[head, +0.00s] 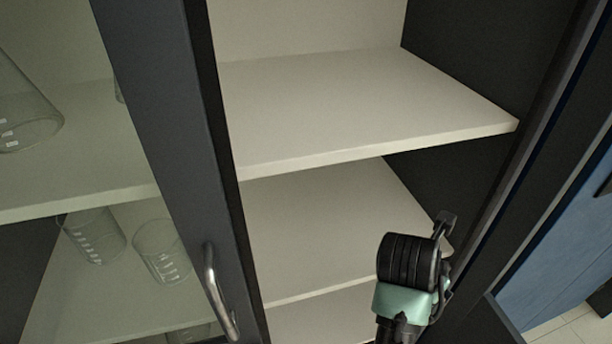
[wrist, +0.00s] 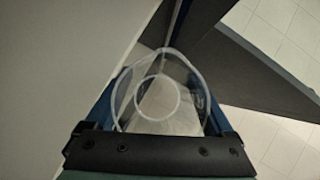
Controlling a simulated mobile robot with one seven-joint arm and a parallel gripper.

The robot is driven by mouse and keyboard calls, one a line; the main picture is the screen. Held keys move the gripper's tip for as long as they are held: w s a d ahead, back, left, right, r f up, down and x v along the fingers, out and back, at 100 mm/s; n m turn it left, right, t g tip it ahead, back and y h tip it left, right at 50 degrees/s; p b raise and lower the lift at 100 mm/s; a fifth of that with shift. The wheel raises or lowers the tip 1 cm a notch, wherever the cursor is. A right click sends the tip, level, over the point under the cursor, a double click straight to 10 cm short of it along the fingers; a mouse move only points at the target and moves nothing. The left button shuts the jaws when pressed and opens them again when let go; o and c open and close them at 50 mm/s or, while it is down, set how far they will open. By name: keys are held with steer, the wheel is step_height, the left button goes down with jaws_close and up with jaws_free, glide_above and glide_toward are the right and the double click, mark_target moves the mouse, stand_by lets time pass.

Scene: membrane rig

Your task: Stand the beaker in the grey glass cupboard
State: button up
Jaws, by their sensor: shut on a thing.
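The clear glass beaker (wrist: 162,85) shows in the wrist view, between the two blue fingers of my gripper (wrist: 160,112). The fingers are shut on it, and I look along it with its round rim and base in view. In the head view the back of my gripper (head: 412,262) is in front of the cupboard's lower right opening; the fingers and beaker are hidden there. The grey glass cupboard (head: 165,110) is open on the right, with bare pale shelves: an upper shelf (head: 350,105) and a middle shelf (head: 320,225).
Several glass beakers (head: 90,235) stand behind the left glass door, which has a metal handle (head: 218,292). The cupboard's dark right side (head: 480,50) bounds the opening. A blue panel (head: 575,215) and tiled floor (head: 570,335) lie at the right.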

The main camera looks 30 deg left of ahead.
steer(key=w+a+b, duration=0.1)
steer(key=w+a, duration=1.1)
steer(key=a, duration=0.1)
steer(key=shift+w, duration=0.4)
steer(key=shift+s+f, duration=0.1)
steer(key=shift+f, duration=0.65)
steer(key=o, duration=1.1)
steer(key=shift+d+f, duration=0.1)
steer(key=shift+o, duration=0.2)
steer(key=shift+s+r, duration=0.25)
steer(key=shift+r, duration=0.35)
steer(key=shift+p+v, duration=0.5)
steer(key=shift+v, duration=0.65)
steer(key=s+a, duration=0.1)
steer(key=s, duration=0.2)
steer(key=s+a, duration=0.1)
steer(key=s, duration=0.3)
steer(key=s+a, duration=0.2)
steer(key=s, duration=0.2)
steer(key=shift+s+f, duration=0.15)
